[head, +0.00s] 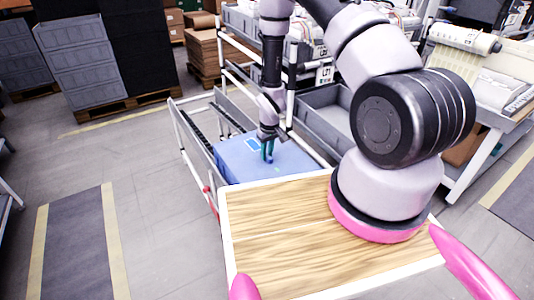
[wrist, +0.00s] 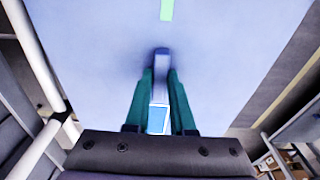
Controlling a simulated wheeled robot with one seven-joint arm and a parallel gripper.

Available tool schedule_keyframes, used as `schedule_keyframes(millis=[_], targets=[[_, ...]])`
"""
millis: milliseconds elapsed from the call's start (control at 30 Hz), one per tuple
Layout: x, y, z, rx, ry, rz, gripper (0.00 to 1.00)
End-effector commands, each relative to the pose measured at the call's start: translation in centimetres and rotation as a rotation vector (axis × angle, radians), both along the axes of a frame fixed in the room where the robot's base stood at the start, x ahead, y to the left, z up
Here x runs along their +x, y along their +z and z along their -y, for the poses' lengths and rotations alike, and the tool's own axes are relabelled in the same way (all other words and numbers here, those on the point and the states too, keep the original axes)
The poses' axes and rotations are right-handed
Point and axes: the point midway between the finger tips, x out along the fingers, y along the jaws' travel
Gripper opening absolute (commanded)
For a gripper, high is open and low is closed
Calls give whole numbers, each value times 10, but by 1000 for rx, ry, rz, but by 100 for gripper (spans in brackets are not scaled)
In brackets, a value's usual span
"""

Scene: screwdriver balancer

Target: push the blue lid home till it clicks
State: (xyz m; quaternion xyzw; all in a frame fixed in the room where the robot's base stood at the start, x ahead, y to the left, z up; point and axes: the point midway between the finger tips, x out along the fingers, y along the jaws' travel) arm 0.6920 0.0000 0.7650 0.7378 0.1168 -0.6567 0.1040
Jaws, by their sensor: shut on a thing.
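The blue lid (head: 235,165) lies flat, or nearly so, on the rack in front of my wooden deck in the head view. Its broad pale-blue face (wrist: 90,40) fills most of the wrist view, with a small green strip (wrist: 167,10) at the top. My gripper (head: 268,152) points down at the lid.
A grey bin (head: 325,118) stands open right of the lid. White rack tubes (head: 192,165) run along the left. My wooden deck (head: 275,235) borders the near side. Stacked grey crates (head: 80,60) stand at the back left. The floor at left is clear.

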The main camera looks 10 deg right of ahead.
Motion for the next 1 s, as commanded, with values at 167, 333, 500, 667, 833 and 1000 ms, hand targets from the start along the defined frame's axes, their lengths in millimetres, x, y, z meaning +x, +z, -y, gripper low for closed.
schedule_keyframes(millis=[167, 333, 500, 667, 833, 1000], targets=[[1, 0, 0, 1, 0, 3, 41], [1, 0, 0, 1, 0, 2, 57], [0, 0, 0, 0, 0, 1, 57], [0, 12, 0, 1, 0, 3, 57], [-3, 44, 1, 2, 0, 6, 57], [-7, 77, 2, 1, 1, 5, 57]])
